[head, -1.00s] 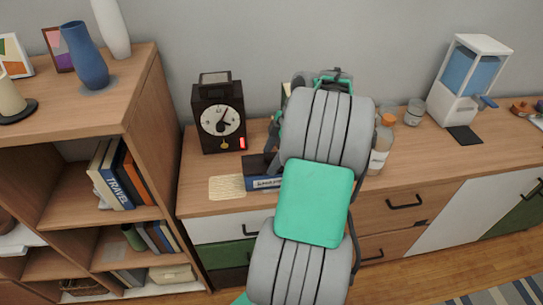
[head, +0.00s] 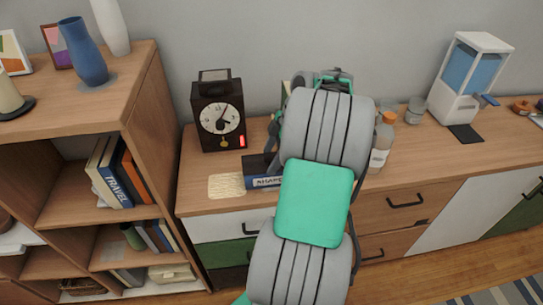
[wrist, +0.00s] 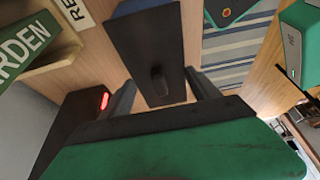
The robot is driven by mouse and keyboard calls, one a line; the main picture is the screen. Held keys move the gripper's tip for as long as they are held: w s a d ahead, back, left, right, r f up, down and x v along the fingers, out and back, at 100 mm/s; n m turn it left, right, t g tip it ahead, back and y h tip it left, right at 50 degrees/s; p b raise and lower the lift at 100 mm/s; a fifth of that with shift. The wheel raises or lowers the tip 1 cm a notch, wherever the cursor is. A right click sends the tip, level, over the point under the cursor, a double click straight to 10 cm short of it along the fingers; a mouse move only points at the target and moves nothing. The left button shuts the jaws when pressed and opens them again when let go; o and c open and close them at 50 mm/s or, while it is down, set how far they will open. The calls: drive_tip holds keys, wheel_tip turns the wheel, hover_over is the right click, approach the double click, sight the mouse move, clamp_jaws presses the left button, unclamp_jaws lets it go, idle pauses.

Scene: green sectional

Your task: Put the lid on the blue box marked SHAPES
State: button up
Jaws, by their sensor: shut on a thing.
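The blue box marked SHAPES (head: 265,183) stands on the cabinet top near its front edge, left of my arm, label facing forward. A dark lid (wrist: 138,42) with a small knob fills the middle of the wrist view, with a strip of blue (wrist: 130,7) at its far edge. My gripper (wrist: 160,86) is shut on the lid, its two fingers at either side near the knob. In the head view my arm hides most of the gripper and the box's right part. I cannot tell whether the lid rests fully on the box.
A dark clock (head: 219,113) with a red light stands close behind and left of the box. A pale mat (head: 226,186) lies left of the box. Jars (head: 380,150) stand right of my arm, and a blue-and-white dispenser (head: 470,80) stands farther right. A bookshelf (head: 150,130) is at left.

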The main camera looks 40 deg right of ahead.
drive_tip(key=shift+f, duration=0.1)
idle(0.3)
drive_tip(key=o, duration=1.4)
drive_tip(key=shift+o, duration=0.5)
drive_tip(key=shift+r+p, duration=2.95)
drive_tip(key=shift+r, duration=0.65)
drive_tip(key=shift+f, duration=0.1)
clamp_jaws()
